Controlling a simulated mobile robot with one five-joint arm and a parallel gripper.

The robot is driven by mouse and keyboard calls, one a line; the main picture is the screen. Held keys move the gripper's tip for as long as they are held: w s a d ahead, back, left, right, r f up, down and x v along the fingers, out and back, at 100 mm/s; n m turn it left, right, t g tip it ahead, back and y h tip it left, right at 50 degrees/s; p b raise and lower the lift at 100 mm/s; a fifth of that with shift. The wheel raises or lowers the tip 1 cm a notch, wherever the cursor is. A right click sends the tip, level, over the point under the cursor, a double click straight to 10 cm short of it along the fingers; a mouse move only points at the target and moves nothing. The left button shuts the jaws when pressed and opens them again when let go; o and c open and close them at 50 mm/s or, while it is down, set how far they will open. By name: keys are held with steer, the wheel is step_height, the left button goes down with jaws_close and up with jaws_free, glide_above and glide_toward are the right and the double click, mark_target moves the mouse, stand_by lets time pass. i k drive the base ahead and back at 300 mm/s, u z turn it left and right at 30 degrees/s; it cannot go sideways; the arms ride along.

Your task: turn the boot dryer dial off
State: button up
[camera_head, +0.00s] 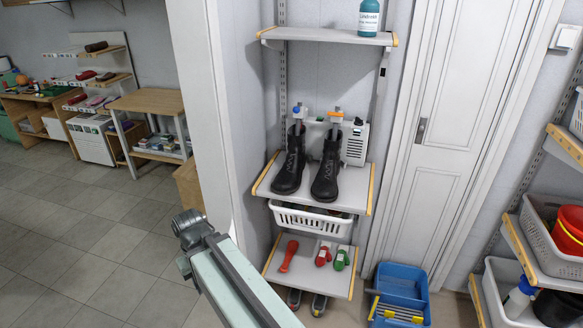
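The boot dryer (354,146) is a pale box with vent slots, at the right on the middle shelf. Two black boots (290,165) (327,172) stand in front of it and to its left, with upright tubes showing above them. A small dark spot (358,121) near the top of the box may be the dial; it is too small to tell, and its setting cannot be read. My pale green arm reaches up from the bottom edge to a dark joint, left of and below the shelf. My gripper does not show.
The shelf (350,194) has yellow edge strips. A white basket (312,221) hangs below it. A lower shelf holds red and green items. A blue bin (402,297) stands on the floor at right. A white wall post (200,90) stands close left of the shelving.

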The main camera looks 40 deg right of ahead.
mark_target(358, 122)
steer(key=z, duration=1.35)
